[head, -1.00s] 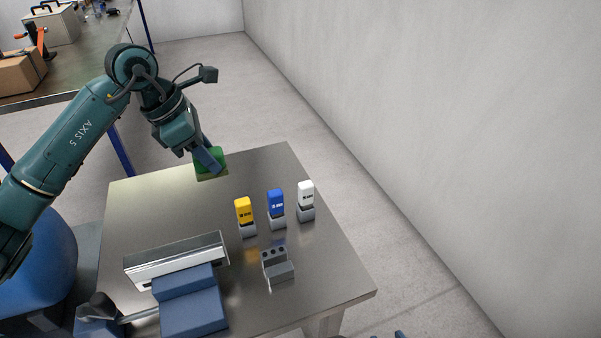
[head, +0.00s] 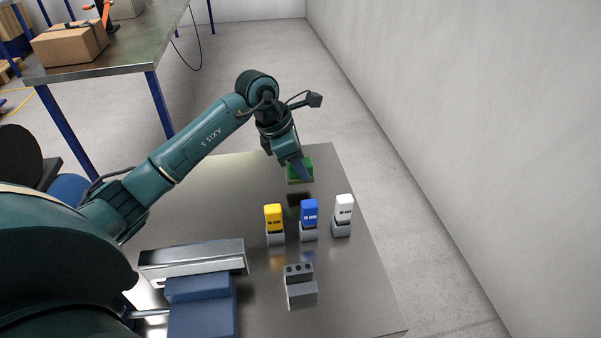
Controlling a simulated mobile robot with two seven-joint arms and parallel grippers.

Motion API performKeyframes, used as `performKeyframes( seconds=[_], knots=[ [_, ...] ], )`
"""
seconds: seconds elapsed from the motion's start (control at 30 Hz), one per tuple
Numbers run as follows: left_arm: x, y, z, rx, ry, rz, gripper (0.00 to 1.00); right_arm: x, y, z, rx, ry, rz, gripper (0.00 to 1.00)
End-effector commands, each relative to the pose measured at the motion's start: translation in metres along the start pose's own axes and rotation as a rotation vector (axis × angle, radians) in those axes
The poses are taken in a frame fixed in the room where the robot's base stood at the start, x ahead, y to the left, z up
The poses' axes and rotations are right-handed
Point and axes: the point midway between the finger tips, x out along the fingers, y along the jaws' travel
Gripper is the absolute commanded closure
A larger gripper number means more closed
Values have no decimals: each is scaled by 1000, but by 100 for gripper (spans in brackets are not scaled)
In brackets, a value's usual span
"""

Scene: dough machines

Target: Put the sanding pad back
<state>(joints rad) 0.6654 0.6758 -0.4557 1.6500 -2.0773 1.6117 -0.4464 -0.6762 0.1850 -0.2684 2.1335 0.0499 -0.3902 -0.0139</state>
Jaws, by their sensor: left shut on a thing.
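The sanding pad is a small green block (head: 306,165) with a paler underside. My left gripper (head: 302,173) is shut on it and holds it over the back right part of the steel table (head: 215,200), with its dark reflection below. It appears to be a little above the table top. The gripper hides part of the pad. Three blocks stand in a row in front of it, each on a grey holder: yellow (head: 273,216), blue (head: 309,212) and white (head: 344,207). My right gripper is out of view.
A grey block with holes (head: 300,285) stands near the front. A blue and silver vise-like tool (head: 200,288) is at the front left. A wall (head: 460,130) runs along the right. A bench with a cardboard box (head: 70,45) is at the back left.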

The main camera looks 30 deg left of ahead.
Motion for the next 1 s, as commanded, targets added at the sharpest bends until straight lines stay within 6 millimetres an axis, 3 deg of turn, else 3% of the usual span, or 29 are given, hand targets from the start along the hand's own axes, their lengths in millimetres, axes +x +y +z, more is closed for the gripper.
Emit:
performKeyframes(
  seconds=[0.23,0.6,0.63,0.87,1.0],
  knots=[
    [29,-1,-12,-3,0,-2,89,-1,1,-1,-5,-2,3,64],
    [35,0,-15,0,0,0,89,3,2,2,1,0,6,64],
    [33,0,-14,0,0,0,65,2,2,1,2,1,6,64],
    [33,0,-14,-1,1,-1,47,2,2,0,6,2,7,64],
    [33,0,-14,-1,1,-1,46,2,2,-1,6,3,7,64]
  ],
)
